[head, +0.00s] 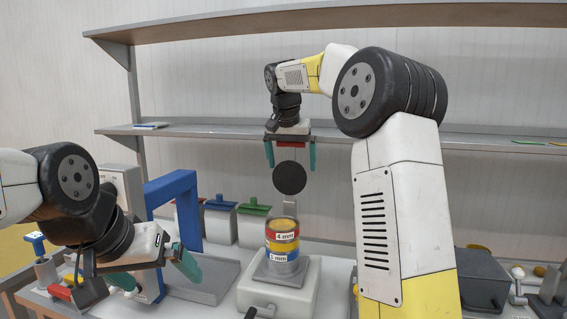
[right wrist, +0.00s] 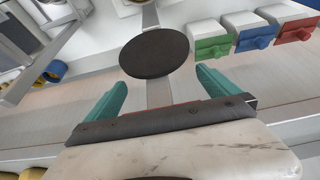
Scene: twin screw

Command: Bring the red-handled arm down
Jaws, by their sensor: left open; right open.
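A grey upright arm (head: 290,206) rises behind the stack of red, yellow and blue rings (head: 283,240) marked 4 mm and 5 mm, with a round black disc (head: 289,178) on it. The disc (right wrist: 154,53) also shows between the fingers in the right wrist view. A red bar (head: 293,142), apparently the handle, lies between the fingers of my right gripper (head: 291,155); in the wrist view only a thin red edge shows at the palm. The right gripper is open, above the disc; contact cannot be told. My left gripper (head: 155,275) is open at the lower left, beside the blue frame.
The stack stands on a white base block (head: 277,292). A blue frame (head: 172,187) stands left of it. White boxes with blue and green tops (head: 251,207) stand behind. A grey shelf (head: 220,131) runs behind my right gripper. A dark grey box (head: 483,277) is at the right.

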